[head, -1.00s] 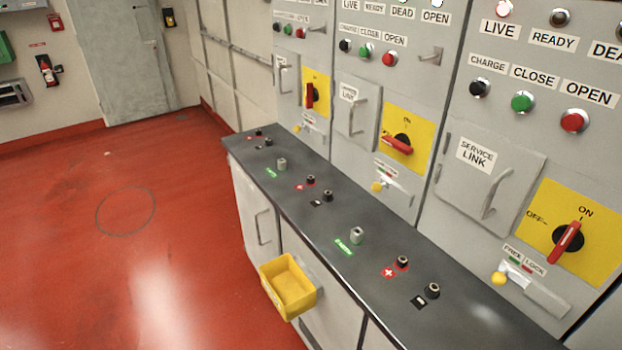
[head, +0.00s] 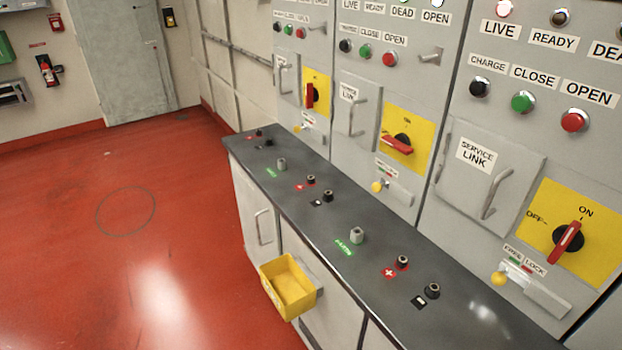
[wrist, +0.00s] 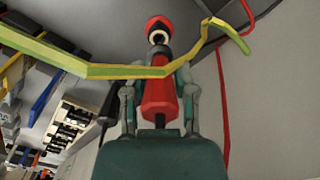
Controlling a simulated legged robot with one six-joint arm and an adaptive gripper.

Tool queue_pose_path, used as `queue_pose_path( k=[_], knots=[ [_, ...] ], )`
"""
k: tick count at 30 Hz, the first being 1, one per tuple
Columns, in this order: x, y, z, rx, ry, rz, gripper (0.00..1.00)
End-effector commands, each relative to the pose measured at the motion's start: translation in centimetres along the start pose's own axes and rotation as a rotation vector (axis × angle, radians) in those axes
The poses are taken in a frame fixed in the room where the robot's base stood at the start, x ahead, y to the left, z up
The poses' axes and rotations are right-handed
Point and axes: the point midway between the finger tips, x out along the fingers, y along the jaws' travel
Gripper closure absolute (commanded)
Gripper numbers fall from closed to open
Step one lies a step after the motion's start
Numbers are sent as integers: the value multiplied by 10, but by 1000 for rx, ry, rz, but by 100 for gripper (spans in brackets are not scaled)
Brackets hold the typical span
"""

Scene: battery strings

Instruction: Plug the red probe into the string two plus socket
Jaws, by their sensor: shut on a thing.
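The red probe (wrist: 158,98) stands in the middle of the wrist view, with my gripper (wrist: 157,82) shut on it, one finger on each side. A red-rimmed round part with a pale ring (wrist: 158,31) shows just above it; I cannot tell if it belongs to the probe. No string numbers are readable. My gripper and the probe are not in the head view.
Black minus sockets (head: 432,290) and grey posts (head: 357,235) also line the counter (head: 380,320). Grey cabinets with yellow switch plates (head: 408,138) rise behind it. A yellow bin (head: 288,290) hangs on the front. A yellow-green strip (wrist: 110,71) crosses the wrist view.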

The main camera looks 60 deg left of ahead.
Motion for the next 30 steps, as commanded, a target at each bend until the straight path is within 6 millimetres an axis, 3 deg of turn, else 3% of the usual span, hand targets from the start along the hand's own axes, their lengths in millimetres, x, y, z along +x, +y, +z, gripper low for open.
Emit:
queue_pose_path(
  k=[17,30],
  knots=[
    [-4,0,0,0,0,0,100],
    [-25,0,0,0,2,-1,100]
  ],
)
